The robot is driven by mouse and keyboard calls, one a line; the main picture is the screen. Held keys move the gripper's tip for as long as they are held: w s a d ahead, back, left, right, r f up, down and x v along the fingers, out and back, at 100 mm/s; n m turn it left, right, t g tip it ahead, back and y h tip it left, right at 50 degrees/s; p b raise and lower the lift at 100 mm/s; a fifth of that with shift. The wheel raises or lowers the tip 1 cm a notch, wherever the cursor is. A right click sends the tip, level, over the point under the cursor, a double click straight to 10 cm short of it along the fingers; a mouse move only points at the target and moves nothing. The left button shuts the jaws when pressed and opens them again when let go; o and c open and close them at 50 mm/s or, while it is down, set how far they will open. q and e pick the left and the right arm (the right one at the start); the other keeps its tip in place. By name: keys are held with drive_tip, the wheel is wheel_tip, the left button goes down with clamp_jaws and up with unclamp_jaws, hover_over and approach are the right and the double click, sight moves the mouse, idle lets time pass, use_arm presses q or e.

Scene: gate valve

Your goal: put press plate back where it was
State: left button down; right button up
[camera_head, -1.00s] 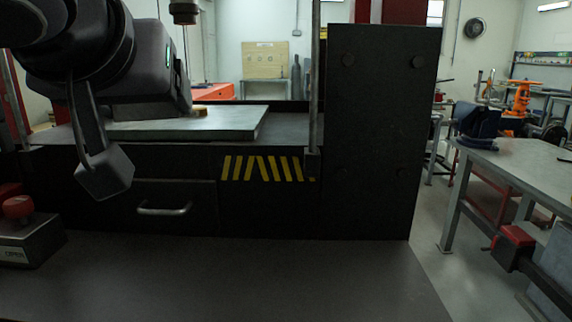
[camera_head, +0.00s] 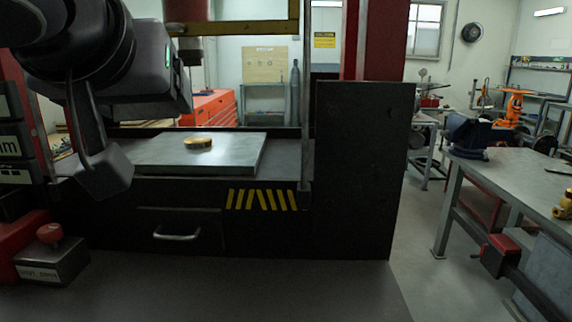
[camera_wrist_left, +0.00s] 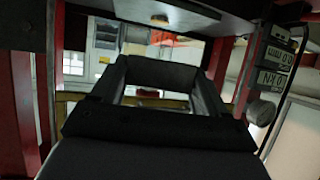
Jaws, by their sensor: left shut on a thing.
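A flat grey-green plate (camera_head: 232,155), which looks like the press plate, lies on the dark bed of the press. A round brass disc (camera_head: 198,141) sits on top of it. My left arm hangs in from the upper left in the head view, in front of the plate's left side. In the left wrist view my left gripper (camera_wrist_left: 160,72) is shut on a dark bar-like piece (camera_wrist_left: 165,77) spanning between its fingers. I cannot tell what this piece is. The right gripper is not in view.
The press has a dark side block (camera_head: 365,170), a red column (camera_head: 376,40) and a ram (camera_head: 185,12) above the plate. A thin upright rod (camera_head: 307,100) stands right of the plate. A red-knobbed control box (camera_head: 50,262) is at left. A grey workbench (camera_head: 520,175) stands right.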

use_arm(q)
drive_tip(key=shift+w+a+r, duration=0.1)
drive_tip(key=shift+w+a, duration=0.05)
drive_tip(key=shift+w, duration=0.15)
drive_tip(key=w+a+f+m+h, duration=0.1)
drive_tip(key=a+f, duration=0.2)
drive_tip(key=f, duration=0.8)
drive_tip(key=w+a+f+h, duration=0.1)
drive_tip(key=w+a+f, duration=0.1)
drive_tip(key=f, duration=1)
drive_tip(key=shift+w+a+f+m, duration=0.2)
drive_tip(key=shift+a+m, duration=0.2)
drive_tip(key=shift+a, duration=0.25)
